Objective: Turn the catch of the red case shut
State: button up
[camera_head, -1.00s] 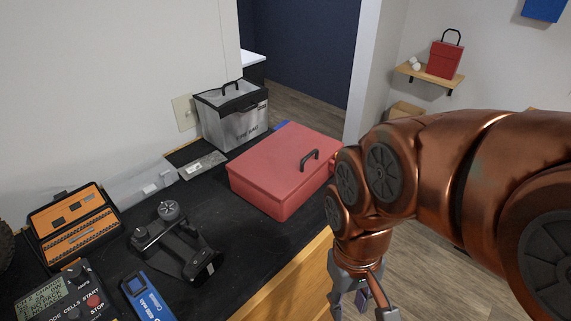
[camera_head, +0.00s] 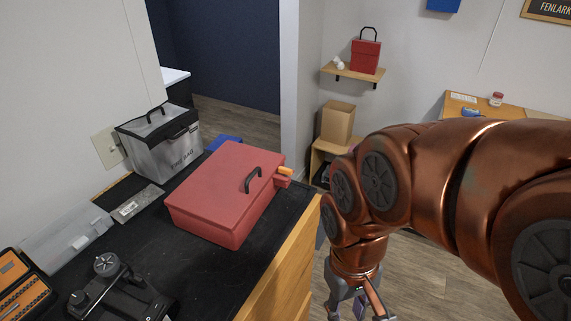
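The red case (camera_head: 218,187) lies on the black bench top, its lid down, with a dark handle (camera_head: 253,180) on top. An orange catch (camera_head: 285,171) sticks out at the case's right end, beside a small red block on that side. My gripper (camera_head: 358,311) hangs low at the bottom of the view, right of the bench edge and apart from the case. Its fingertips are cut off by the picture edge, so how far they are open cannot be made out.
A clear bag with black trim (camera_head: 160,142) stands behind the case, near a blue item (camera_head: 222,142). The black bench top (camera_head: 130,245) carries a dark device (camera_head: 115,290) at lower left. Open wooden floor (camera_head: 440,275) lies to the right. A cardboard box (camera_head: 338,121) stands farther back.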

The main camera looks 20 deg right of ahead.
aim_at(287, 172)
jog(key=u, duration=3.4)
jog(key=k, duration=0.8)
jog(key=z, duration=1.75)
